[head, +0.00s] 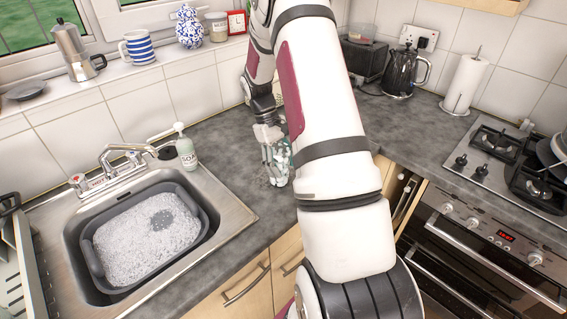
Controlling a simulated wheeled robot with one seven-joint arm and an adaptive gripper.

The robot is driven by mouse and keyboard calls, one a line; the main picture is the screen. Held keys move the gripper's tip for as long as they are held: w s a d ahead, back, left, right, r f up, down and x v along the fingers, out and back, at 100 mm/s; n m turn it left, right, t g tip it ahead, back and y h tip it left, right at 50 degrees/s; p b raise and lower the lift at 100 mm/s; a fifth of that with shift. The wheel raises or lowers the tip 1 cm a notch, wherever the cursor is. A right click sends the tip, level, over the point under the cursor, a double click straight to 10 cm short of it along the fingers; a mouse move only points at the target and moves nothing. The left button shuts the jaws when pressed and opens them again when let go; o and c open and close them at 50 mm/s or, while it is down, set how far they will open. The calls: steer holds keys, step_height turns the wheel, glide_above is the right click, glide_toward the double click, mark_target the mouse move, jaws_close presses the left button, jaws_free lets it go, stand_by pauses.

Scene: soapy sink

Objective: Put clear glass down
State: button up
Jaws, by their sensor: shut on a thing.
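My gripper (268,140) is low over the grey worktop (228,148), between the sink and my arm's large white links. It is shut on the clear glass (277,166), which is hard to make out against the worktop and the gripper fingers. My arm hides part of the area to the right of the glass. I cannot tell whether the glass touches the worktop.
A sink with a grey basin (84,252) of suds is at left. A soap bottle (186,150) stands behind it. Worktop between sink and gripper is clear. A kettle (405,70), paper roll (464,84) and hob (490,165) are at right.

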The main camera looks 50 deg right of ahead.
steer(key=shift+f, duration=0.15)
steer(key=o, duration=1.4)
